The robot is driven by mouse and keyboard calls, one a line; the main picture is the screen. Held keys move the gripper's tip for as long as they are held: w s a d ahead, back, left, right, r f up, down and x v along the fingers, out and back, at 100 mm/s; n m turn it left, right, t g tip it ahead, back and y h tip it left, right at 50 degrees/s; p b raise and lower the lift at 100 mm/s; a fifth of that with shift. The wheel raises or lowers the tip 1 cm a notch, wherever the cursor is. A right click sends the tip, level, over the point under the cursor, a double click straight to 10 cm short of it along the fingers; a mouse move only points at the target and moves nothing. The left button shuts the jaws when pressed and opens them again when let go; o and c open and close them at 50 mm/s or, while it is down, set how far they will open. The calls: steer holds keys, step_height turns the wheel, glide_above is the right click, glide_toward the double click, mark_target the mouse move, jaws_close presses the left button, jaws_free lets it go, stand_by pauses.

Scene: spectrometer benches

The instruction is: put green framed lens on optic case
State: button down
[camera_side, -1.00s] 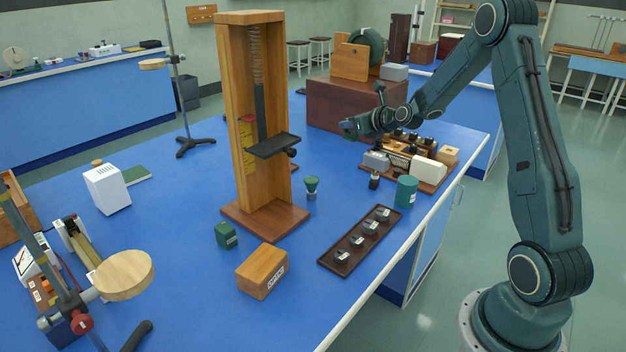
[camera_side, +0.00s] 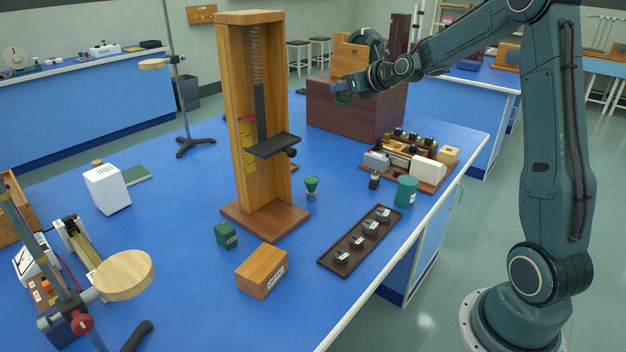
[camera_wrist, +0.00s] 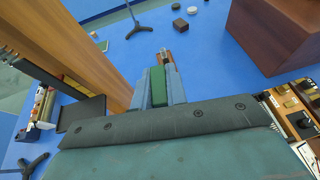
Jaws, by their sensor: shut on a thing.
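My gripper (camera_side: 342,90) is high above the blue bench, in front of the large dark red-brown box. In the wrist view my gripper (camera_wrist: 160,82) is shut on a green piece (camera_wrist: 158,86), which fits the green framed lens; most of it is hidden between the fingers. In the side view a bit of green (camera_side: 343,99) shows just under the fingers. A small wooden box with a white label (camera_side: 262,270) sits on the bench near the front; its label is unreadable, and I cannot tell whether it is the optic case.
A tall wooden stand with a dark shelf (camera_side: 272,145) rises left of my gripper. The large red-brown box (camera_side: 350,110) stands close behind. A dark tray (camera_side: 358,240), a green cylinder (camera_side: 406,191) and an instrument board (camera_side: 415,170) lie right.

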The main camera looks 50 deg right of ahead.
steer(key=a+n+g+y, duration=0.1)
steer(key=a+n+y, duration=0.5)
steer(key=a, duration=1.5)
steer(key=n+g+y, duration=0.3)
steer(key=n+y, duration=0.1)
steer(key=y, duration=0.1)
glide_above(259, 261)
step_height(259, 261, down, 5)
steer(key=shift+s+r, duration=0.1)
step_height(259, 261, down, 16)
steer(key=shift+f, duration=0.15)
steer(key=shift+f, duration=1.9)
steer(key=shift+f, duration=0.15)
